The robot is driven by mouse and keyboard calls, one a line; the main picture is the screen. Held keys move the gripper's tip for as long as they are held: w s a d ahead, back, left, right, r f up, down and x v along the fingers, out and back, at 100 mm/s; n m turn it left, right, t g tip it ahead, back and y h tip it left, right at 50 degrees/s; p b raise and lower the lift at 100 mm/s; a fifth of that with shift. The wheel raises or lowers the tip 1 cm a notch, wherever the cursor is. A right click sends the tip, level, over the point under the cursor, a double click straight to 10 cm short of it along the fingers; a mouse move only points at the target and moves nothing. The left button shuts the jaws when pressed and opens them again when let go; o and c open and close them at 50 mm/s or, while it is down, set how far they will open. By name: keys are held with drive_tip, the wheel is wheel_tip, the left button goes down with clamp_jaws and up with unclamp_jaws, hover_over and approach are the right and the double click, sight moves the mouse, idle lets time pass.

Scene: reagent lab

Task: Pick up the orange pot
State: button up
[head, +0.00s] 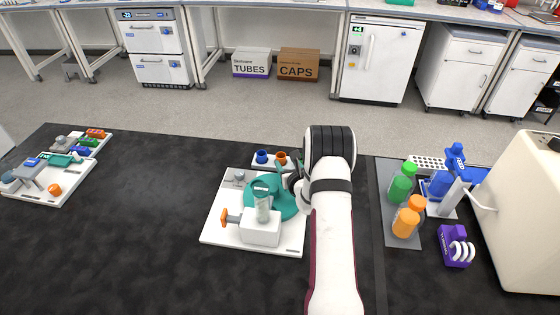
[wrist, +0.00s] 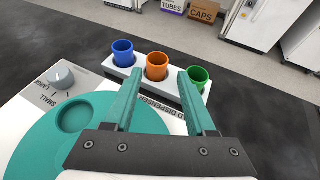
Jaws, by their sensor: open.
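The orange pot (wrist: 157,66) stands in the middle of a white rack (wrist: 121,69), between a blue pot (wrist: 123,53) and a green pot (wrist: 199,78) in the wrist view. In the head view the orange pot (head: 281,157) shows just left of my arm, with the blue pot (head: 262,156) on its left. My gripper (wrist: 160,80) is open and empty, its two teal fingers apart. In the wrist picture the orange pot shows between the fingertips, beyond them. I cannot tell the exact distance. The green pot is hidden by my arm in the head view.
A white dispenser (head: 215,229) with a teal disc (wrist: 38,150) and a knob (wrist: 61,77) lies right by the rack. At right are green (head: 402,186) and orange bottles (head: 405,222). Another white station (head: 45,190) is at far left. The dark bench between is clear.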

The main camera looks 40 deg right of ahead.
sight(282, 159)
drive_tip(key=x, duration=0.5)
drive_tip(key=shift+w+f, duration=0.25)
drive_tip(key=shift+w, duration=0.1)
clamp_jaws()
